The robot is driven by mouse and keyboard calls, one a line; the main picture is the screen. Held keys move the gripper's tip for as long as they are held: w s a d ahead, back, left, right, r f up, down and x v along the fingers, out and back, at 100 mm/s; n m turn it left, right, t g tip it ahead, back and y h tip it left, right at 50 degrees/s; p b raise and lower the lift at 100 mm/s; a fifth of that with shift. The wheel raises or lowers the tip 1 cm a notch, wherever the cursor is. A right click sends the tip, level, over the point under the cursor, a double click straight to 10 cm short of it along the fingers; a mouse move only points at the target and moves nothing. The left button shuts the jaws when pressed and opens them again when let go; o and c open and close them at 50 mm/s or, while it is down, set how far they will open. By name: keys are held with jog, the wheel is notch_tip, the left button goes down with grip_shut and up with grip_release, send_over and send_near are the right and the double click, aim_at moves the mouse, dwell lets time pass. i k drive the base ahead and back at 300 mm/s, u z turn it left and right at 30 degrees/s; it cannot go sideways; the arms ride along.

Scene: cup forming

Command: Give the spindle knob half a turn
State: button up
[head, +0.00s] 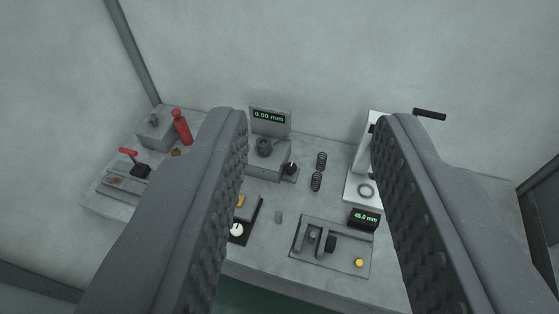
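My gripper (312,118) is open and empty, its two ridged grey fingers wide apart and held above the bench. Between the fingers, a black knob (291,168) sits at the right front of a grey block (266,152) with a dark round part on top and a display behind it reading 0.00 mm. Another black knob (330,243) stands in a grey fixture (299,259) near the front. Neither knob is labelled, so I cannot tell for sure which is the spindle knob. The gripper touches neither.
The bench (290,206) also holds two black springs (317,181), a white press (361,190) with a 45.0 mm display, a dial (237,231) partly behind the left finger, a red bottle-like item (182,127) and a red-handled clamp (130,153). A plain wall stands behind.

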aim_at(291, 168)
jog(key=u, duration=0.25)
jog(key=i, duration=1.2)
jog(key=z, duration=0.35)
